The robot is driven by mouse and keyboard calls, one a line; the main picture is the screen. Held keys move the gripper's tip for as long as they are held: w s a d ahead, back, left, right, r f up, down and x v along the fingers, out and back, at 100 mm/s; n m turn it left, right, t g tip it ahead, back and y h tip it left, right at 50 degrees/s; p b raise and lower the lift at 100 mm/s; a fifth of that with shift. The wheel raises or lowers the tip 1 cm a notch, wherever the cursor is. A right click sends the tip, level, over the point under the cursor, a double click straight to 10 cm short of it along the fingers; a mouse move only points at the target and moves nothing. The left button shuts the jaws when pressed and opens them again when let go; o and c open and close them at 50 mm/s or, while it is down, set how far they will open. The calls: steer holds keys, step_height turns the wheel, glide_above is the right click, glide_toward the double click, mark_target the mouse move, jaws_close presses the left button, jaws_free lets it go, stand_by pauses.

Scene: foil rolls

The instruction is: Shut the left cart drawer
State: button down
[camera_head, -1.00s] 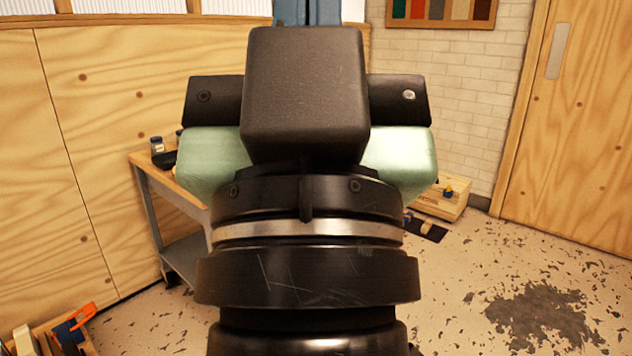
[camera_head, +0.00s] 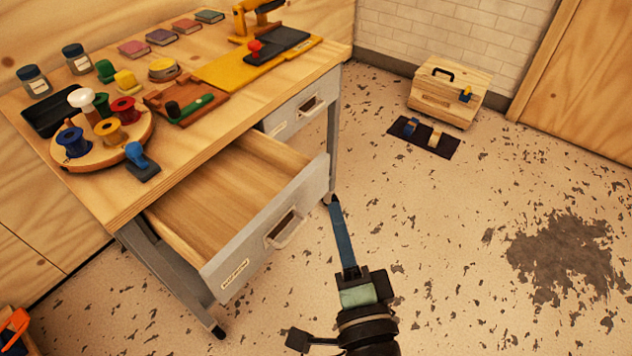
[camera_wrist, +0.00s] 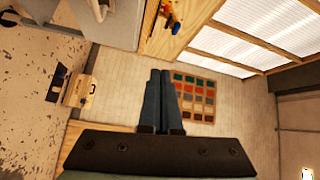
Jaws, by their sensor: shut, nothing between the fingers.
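The wooden-topped cart (camera_head: 225,110) stands at the left in the head view. Its left drawer (camera_head: 262,225) is pulled well out, showing an empty-looking wooden inside, a grey front and a handle (camera_head: 284,229). The right drawer (camera_head: 300,108) beside it looks closed. My gripper (camera_head: 335,203) is right of the open drawer's front, with its blue fingers together and nothing between them. In the wrist view the shut fingers (camera_wrist: 161,73) point toward the far wall. Part of a grey cart front (camera_wrist: 122,22) with a handle shows at the top left there.
Thread spools on a round board (camera_head: 105,135), jars, small books and a yellow mat (camera_head: 225,72) lie on the cart top. A wooden box (camera_head: 447,92) and dark mat (camera_head: 424,138) are on the floor behind. The floor at right is open.

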step_height(320, 180, down, 5)
steer(key=s+d+m, duration=0.2)
steer(key=s+m, duration=0.1)
steer(key=p, duration=0.1)
glide_toward(312, 173)
steer(key=d+x, duration=0.1)
steer(key=x, duration=0.4)
steer(key=shift+w+a+r+g+h+p, duration=0.1)
steer(key=shift+w+a+g+h+p, duration=0.25)
steer(key=shift+a, duration=0.35)
